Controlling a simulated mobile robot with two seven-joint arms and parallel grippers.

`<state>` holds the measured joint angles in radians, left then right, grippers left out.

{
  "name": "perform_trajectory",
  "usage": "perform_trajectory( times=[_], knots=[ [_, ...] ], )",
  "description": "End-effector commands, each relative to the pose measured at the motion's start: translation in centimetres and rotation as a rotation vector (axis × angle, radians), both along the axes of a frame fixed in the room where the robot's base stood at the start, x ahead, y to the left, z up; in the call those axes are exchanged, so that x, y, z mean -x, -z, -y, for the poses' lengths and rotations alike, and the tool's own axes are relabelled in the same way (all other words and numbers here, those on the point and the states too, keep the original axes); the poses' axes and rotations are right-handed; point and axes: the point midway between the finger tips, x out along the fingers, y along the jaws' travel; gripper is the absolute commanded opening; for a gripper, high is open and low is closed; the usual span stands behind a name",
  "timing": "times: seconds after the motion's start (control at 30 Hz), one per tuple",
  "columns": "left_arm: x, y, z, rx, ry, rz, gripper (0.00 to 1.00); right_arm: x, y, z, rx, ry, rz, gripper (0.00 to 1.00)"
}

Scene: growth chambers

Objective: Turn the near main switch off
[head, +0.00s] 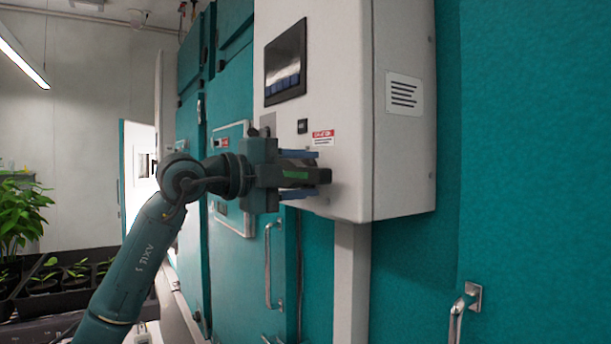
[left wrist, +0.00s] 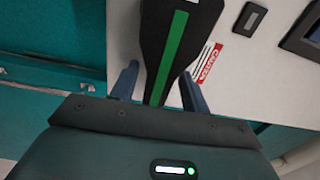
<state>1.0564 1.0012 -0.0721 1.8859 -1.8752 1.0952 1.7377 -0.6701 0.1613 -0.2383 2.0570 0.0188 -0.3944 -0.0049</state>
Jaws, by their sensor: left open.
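The near main switch shows as a black handle with a green stripe (head: 297,174), low on the front of the pale control box. In the left wrist view the black handle (left wrist: 178,48) runs from the top edge down between my fingers, with the green stripe along it. My left gripper (head: 316,173) is open, its two blue fingers on either side of the handle. The switch's base is hidden. My right gripper is not in view.
The control box (head: 403,150) carries a dark screen (head: 286,64) and a red caution label (head: 323,136) above the switch. Teal chamber doors with a metal handle (head: 268,265) lie below and behind. Potted plants (head: 75,270) stand at the left. Another door handle (head: 465,305) is at lower right.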

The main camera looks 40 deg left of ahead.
Motion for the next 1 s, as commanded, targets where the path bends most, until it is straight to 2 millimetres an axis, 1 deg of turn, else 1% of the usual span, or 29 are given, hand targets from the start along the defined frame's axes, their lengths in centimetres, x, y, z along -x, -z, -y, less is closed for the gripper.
perform_trajectory(
  times=[0.03,0.17,0.2,0.4,0.5,0.6,0.7,1.0],
  knots=[
    [0.6,0.2,-0.3,-0.001,-0.003,0.002,0.46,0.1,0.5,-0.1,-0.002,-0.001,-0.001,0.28],
    [2.9,0.5,-1.3,-0.003,-0.005,0.002,0.46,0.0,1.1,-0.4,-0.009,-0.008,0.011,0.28],
    [3.7,0.5,-1.7,-0.003,-0.006,0.002,0.46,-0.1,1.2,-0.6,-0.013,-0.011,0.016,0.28],
    [7.9,0.5,-3.3,-0.001,-0.005,0.002,0.46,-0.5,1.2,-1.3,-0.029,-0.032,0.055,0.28],
    [9.5,0.4,-3.9,-0.002,-0.003,0.0,0.46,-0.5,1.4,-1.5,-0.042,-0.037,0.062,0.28],
    [10.6,0.3,-4.5,0.0,-0.002,0.0,0.46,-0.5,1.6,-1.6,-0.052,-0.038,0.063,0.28],
    [11.3,0.2,-4.7,0.0,-0.002,0.0,0.46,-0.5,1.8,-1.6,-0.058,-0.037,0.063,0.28],
    [11.6,0.0,-4.8,0.001,0.0,0.0,0.46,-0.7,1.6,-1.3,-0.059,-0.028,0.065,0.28]
  ],
)
